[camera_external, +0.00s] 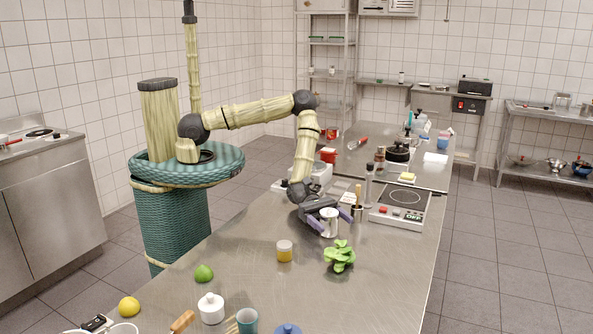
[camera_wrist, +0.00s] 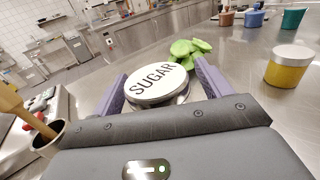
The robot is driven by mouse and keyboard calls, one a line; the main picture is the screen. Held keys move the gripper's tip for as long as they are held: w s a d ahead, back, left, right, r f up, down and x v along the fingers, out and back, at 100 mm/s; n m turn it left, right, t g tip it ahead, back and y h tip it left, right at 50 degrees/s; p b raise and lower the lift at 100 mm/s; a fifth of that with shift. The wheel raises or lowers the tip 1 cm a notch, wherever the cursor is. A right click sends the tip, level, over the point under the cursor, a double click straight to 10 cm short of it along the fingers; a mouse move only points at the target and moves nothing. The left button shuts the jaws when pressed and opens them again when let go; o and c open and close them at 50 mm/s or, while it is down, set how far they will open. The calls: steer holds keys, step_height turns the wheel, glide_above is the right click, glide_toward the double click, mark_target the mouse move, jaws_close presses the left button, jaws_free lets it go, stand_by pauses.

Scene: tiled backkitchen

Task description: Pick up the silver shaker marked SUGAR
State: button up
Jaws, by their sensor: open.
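The silver shaker (camera_wrist: 155,81) has a pale round lid marked SUGAR and stands on the steel counter. It also shows in the external view (camera_external: 329,222), near the middle of the counter. My gripper (camera_wrist: 160,88) is open, with its two purple fingers on either side of the shaker. In the external view, my gripper (camera_external: 327,222) reaches down from the arm to the shaker at a low height. I cannot tell whether the fingers touch it. The shaker's lower body is mostly hidden in the wrist view.
A metal cup with wooden utensils (camera_external: 357,211) stands close on the right. Green lettuce (camera_external: 340,256) and a yellow jar (camera_external: 284,251) stand nearer the camera. A hot plate (camera_external: 401,206) and a tall grinder (camera_external: 369,186) are behind. The counter's near right part is clear.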

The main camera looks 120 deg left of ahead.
stand_by(0.4)
steer(key=c, duration=1.1)
steer(key=shift+c, duration=0.2)
steer(key=shift+r, duration=0.1)
step_height(320, 180, up, 10)
steer(key=shift+f+b, duration=0.1)
steer(key=shift+b, duration=0.4)
